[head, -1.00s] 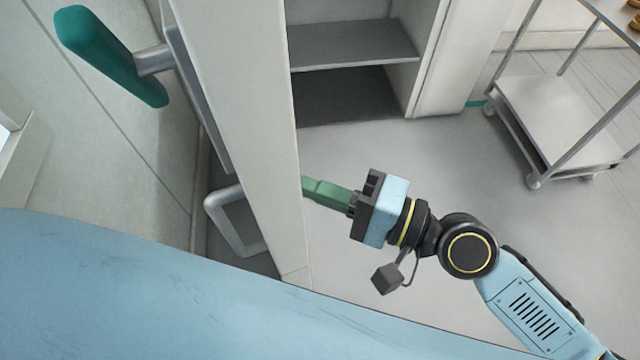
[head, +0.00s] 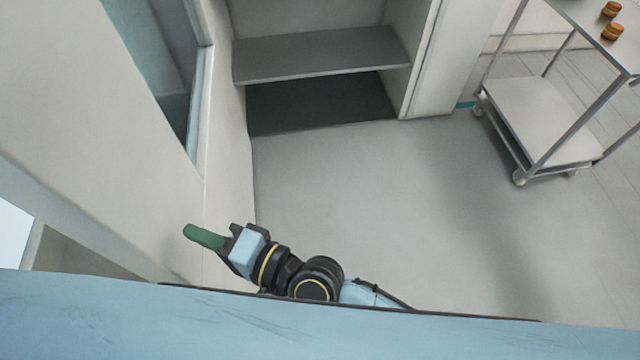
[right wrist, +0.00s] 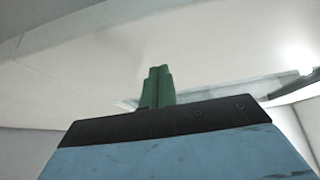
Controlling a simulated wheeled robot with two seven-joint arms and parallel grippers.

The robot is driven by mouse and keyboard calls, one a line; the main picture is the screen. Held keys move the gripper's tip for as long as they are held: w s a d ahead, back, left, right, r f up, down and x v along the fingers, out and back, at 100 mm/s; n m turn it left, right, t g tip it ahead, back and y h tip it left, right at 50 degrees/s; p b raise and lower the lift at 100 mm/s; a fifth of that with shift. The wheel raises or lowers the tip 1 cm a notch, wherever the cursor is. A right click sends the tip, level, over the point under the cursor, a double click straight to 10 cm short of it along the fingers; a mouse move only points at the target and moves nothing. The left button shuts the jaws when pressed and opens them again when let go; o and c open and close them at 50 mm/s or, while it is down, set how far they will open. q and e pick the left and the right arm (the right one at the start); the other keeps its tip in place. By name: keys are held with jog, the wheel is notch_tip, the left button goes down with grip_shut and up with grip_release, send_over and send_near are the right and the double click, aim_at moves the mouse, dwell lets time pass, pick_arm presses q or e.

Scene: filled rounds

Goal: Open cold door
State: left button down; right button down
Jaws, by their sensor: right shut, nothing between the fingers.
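The cold door (head: 90,110) is a pale panel with a dark window, standing open at the left of the head view. Its inner face is turned toward me, and its handle is not visible. The cold cabinet's opening shows a grey shelf (head: 320,55) and a dark floor. My right gripper (head: 190,232) has green fingers, shut and empty, at the lower part of the door's inner face. I cannot tell whether they touch it. In the right wrist view the shut fingers (right wrist: 157,85) point at the pale door surface (right wrist: 200,50). My left gripper is not in view.
A metal trolley (head: 545,120) with wheels stands at the right, with burger-like items (head: 612,31) on its top. The grey floor (head: 370,200) between the cabinet and trolley is clear. My own blue body fills the bottom edge.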

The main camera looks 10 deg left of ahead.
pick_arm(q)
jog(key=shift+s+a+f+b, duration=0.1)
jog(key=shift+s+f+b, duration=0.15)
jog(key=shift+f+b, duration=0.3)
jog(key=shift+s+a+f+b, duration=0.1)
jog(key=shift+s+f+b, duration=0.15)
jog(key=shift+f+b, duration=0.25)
pick_arm(e)
jog(key=v, duration=1.3)
jog(key=shift+s, duration=0.3)
